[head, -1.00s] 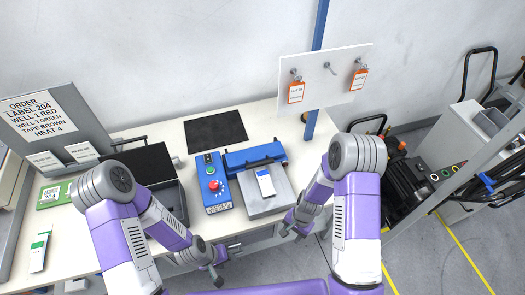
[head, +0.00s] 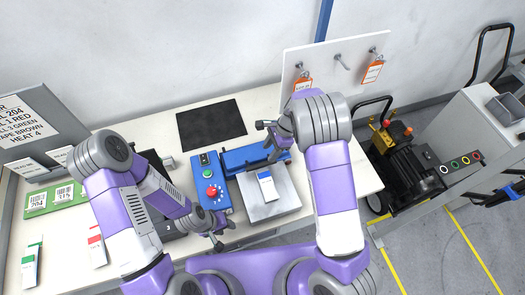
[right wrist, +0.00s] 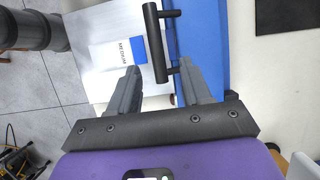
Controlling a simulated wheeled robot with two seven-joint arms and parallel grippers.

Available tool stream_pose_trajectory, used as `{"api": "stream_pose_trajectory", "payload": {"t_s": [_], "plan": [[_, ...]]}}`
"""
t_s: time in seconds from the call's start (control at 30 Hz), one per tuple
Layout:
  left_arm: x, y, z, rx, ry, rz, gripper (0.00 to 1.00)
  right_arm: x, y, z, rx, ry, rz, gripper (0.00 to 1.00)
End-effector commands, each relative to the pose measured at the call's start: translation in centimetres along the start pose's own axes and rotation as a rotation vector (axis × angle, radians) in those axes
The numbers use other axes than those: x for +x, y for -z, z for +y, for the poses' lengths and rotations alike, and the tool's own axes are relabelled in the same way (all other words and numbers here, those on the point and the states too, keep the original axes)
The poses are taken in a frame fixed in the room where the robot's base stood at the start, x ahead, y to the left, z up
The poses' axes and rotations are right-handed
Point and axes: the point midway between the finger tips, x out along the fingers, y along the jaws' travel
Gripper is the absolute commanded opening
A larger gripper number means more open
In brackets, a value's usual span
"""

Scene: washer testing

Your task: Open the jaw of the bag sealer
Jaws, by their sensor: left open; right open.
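The bag sealer has a blue control box (head: 211,182) with a red knob, a blue jaw bar (head: 240,158) and a silver plate (head: 262,205) in front. The bar looks down along the plate's back edge; any gap is hidden. In the right wrist view a black handle (right wrist: 153,40) stands off the blue bar (right wrist: 205,45). My right gripper (head: 268,134) is open above the bar's right end. In the right wrist view its fingertips (right wrist: 158,76) lie either side of the handle's near end, with no grip on it. My left gripper (head: 221,238) is open near the table's front edge, apart from the sealer.
A white and blue packet (head: 266,186) lies on the silver plate. A black mat (head: 212,123) lies behind the sealer. A white board (head: 338,65) with orange tags stands behind my right arm. Cards lie at the left of the table.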

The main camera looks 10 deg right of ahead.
Motion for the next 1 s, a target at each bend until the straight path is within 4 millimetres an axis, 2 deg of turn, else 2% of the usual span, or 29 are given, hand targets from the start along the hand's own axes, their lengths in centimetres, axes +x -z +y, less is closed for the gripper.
{"api": "stream_pose_trajectory", "payload": {"t_s": [0.2,0.4,0.57,0.8,1.0], "plan": [[0.2,0.0,-0.1,-0.001,0.0,-0.001,0.43,3.6,0.1,0.2,0.001,-0.006,0.0,0.48],[0.2,0.0,-0.1,-0.001,0.0,-0.001,0.43,6.2,0.1,0.1,0.001,-0.004,0.001,0.48],[0.2,0.0,-0.1,-0.001,0.0,0.0,0.43,7.0,0.1,0.1,0.0,-0.001,0.0,0.48],[0.2,0.0,-0.1,-0.001,0.0,0.0,0.43,7.0,0.0,0.1,-0.001,-0.001,0.0,0.48],[0.2,0.0,-0.1,0.0,0.0,0.0,0.43,7.0,0.1,0.1,0.0,-0.001,0.0,0.18]]}}
